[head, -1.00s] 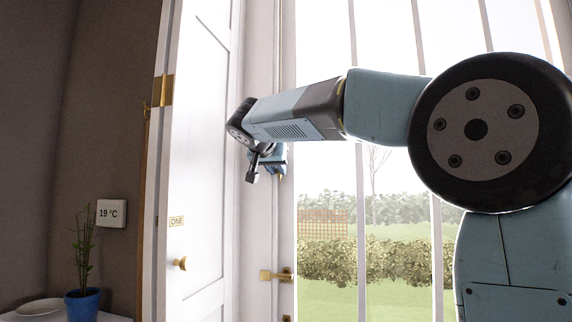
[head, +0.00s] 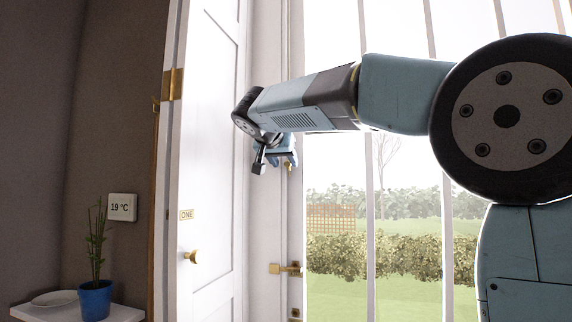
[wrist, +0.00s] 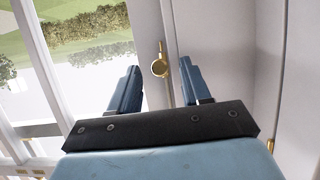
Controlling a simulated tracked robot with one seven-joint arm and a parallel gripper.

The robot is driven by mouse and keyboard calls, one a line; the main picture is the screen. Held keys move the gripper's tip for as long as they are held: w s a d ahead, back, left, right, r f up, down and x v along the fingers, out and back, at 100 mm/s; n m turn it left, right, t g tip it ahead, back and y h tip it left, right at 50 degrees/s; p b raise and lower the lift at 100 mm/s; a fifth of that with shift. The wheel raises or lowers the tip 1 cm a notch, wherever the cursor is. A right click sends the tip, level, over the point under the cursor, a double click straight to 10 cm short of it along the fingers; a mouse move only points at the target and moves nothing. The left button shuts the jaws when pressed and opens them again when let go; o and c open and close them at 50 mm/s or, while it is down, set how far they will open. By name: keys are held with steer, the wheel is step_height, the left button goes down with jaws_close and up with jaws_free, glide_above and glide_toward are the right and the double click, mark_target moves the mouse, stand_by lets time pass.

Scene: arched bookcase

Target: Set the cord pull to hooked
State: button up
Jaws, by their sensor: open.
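A small brass fitting with a round boss and a short arm (wrist: 160,68) is on the pale frame in the wrist view. It lies in line with the gap between my fingers; I cannot tell how far beyond them it is, or whether it is the cord pull or its hook. In the head view a small brass piece (head: 288,167) shows just under my gripper. My gripper (head: 273,158) is open and empty, close to the white window frame; its two blue fingers also show in the wrist view. No cord is clearly visible.
A white door marked ONE (head: 205,160) with a brass knob (head: 190,257) stands left of my gripper. A brass lever handle (head: 286,268) is lower on the frame. Tall window panes (head: 400,230) are at right. A plant in a blue pot (head: 95,299) stands on a white shelf at left.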

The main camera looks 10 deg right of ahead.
steer(key=v, duration=1.2)
steer(key=shift+d+f, duration=0.15)
steer(key=s+d+f+n+g+y, duration=0.1)
steer(key=s+d+f, duration=0.3)
steer(key=f, duration=0.3)
steer(key=s+d+f+n+g, duration=0.1)
steer(key=s+d+f+g, duration=0.15)
steer(key=d+f, duration=0.3)
steer(key=s+d+f+n+g+y, duration=0.1)
steer(key=s+d+f, duration=0.3)
steer(key=f, duration=0.3)
steer(key=s+d+f+n+g+y, duration=0.1)
steer(key=s+d+f, duration=0.1)
steer(key=s+f, duration=0.5)
steer(key=s+d+f+g+y, duration=0.1)
steer(key=s+d+f+y, duration=0.1)
steer(key=s+f, duration=0.5)
step_height(320, 180, down, 7)
steer(key=shift+d+r+n+y, duration=0.2)
steer(key=shift+d+n+y, duration=0.1)
steer(key=shift+n, duration=0.1)
